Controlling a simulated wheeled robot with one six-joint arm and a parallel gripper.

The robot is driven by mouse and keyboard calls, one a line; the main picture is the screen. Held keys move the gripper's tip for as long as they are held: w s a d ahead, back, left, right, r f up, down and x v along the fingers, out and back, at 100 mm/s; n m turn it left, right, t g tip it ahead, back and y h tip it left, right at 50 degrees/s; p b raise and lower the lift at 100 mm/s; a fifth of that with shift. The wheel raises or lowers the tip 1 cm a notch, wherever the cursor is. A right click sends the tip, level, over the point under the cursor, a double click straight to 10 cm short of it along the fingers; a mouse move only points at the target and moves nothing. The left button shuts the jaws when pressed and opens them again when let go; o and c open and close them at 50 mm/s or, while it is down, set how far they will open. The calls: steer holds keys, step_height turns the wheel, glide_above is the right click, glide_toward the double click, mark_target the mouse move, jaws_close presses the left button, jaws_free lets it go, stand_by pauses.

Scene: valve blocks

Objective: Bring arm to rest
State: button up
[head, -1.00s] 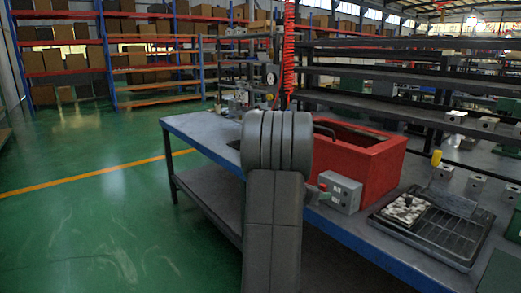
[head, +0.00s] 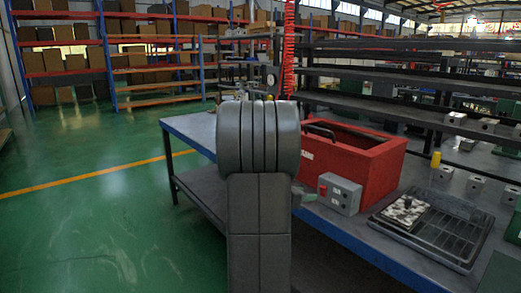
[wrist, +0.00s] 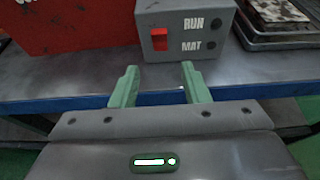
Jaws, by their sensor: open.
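My arm rises in front of the workbench (head: 190,130) in the head view and hides part of it. My gripper (wrist: 158,78) shows in the wrist view with its two green fingers apart and nothing between them. The fingers point at the bench's front edge, just short of the grey control box (wrist: 185,27) with a red switch and the words RUN and MAT. In the head view only a bit of green shows beside my arm, left of the control box (head: 340,194).
A red open bin (head: 372,172) stands behind the control box. A black tray (head: 445,240) with a speckled block (head: 405,209) lies to the right. Small grey blocks and a yellow-topped item (head: 436,159) are farther right. Green floor (head: 90,220) at left is clear.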

glide_toward(323, 192)
steer(key=x, duration=0.5)
steer(key=b+x, duration=0.1)
steer(key=x, duration=0.2)
steer(key=shift+a+f, duration=0.1)
steer(key=shift+f, duration=0.3)
steer(key=shift+s+a+r+p, duration=0.1)
steer(key=shift+a+r+p, duration=0.1)
steer(key=shift+r+p, duration=0.4)
steer(key=shift+f+y+p, duration=0.1)
steer(key=shift+y+p, duration=0.2)
steer(key=shift+p, duration=0.75)
steer(key=g+y+p, duration=0.1)
steer(key=p, duration=0.9)
steer(key=r+g+y+p, duration=0.1)
steer(key=g+y+p, duration=0.1)
steer(key=p, duration=0.7)
steer(key=shift+d+p, duration=0.15)
steer(key=shift+p, duration=0.2)
steer(key=shift+b+v, duration=0.4)
steer(key=shift+v, duration=1.15)
steer(key=shift+f, duration=0.1)
